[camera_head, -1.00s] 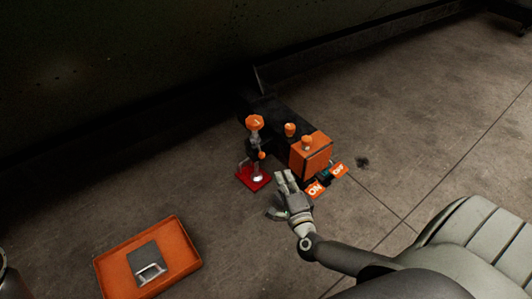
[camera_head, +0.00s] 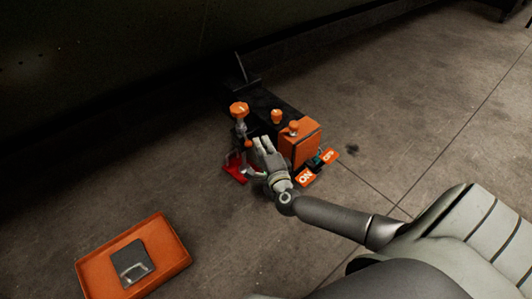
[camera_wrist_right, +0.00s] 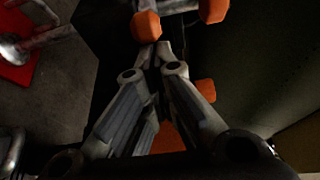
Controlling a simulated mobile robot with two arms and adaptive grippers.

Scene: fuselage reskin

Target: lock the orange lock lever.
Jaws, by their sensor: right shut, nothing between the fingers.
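The lock lever seems to be the small orange-tipped lever (camera_head: 248,143) beside the metal stand on the red base (camera_head: 234,172); I cannot be sure which orange part it is. My right gripper (camera_head: 261,142) is shut and empty, between that stand and the orange box (camera_head: 299,145). In the right wrist view the closed fingertips (camera_wrist_right: 160,50) are just below an orange tip (camera_wrist_right: 146,26) on a grey stem; I cannot tell if they touch. The red base (camera_wrist_right: 18,62) is at upper left there. My left gripper is not in view.
An orange knob (camera_head: 239,109) tops the stand. Another orange knob (camera_head: 277,116) stands on the black unit behind. ON and OFF tabs (camera_head: 306,177) lie at the box's front. An orange tray (camera_head: 92,275) with a dark plate is at lower left. Floor between is clear.

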